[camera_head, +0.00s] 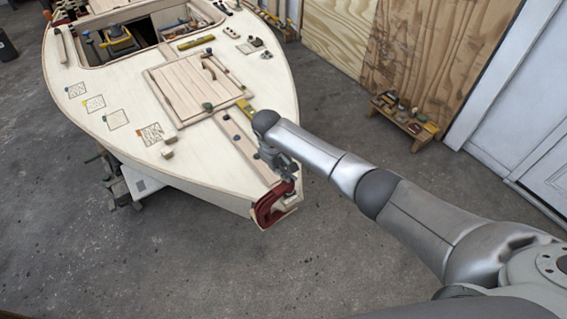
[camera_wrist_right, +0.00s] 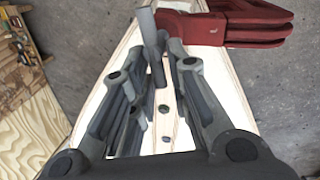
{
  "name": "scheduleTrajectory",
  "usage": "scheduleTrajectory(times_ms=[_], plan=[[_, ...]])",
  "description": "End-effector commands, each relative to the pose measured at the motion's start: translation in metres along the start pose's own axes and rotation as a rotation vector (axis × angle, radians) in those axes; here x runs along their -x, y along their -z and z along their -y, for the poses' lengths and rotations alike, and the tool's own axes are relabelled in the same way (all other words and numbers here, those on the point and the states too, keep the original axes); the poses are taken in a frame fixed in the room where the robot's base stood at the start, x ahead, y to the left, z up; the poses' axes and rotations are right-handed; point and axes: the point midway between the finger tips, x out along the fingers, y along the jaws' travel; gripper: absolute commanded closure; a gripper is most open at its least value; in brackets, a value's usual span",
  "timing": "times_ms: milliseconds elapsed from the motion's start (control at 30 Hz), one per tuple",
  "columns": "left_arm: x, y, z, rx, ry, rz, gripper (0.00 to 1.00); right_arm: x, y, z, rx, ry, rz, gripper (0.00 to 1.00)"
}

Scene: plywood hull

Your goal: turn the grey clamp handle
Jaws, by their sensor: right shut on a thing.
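The red C-clamp (camera_head: 266,207) sits on the pointed tip of the plywood hull's deck. Its red frame (camera_wrist_right: 205,28) also shows at the top of the right wrist view. The grey clamp handle (camera_wrist_right: 149,32) is a short bar between my right fingers in that view. My right gripper (camera_wrist_right: 160,62) is shut on the handle, close above the deck tip. In the head view my right gripper (camera_head: 289,178) partly hides the handle and the screw. My left gripper is not in view.
The pale hull deck (camera_head: 225,165) carries a slatted hatch (camera_head: 185,90), small blocks and several square marked patches. A low wooden bench (camera_head: 405,122) with small items stands by the plywood wall at right. Grey floor in front of the hull is clear.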

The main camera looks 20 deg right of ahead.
Motion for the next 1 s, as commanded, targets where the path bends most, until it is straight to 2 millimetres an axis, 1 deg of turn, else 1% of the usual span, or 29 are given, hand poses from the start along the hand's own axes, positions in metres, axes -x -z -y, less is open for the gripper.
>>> scheduleTrajectory(times_ms=[33,300,1000], plan=[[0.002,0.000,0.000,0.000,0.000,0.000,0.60,-0.002,-0.003,0.003,0.043,0.004,-0.003,1.00],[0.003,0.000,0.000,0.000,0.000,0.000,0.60,-0.003,-0.005,0.009,0.296,0.000,-0.054,1.00],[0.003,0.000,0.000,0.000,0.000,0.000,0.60,-0.002,-0.015,0.018,0.926,-0.008,-0.178,1.00]])
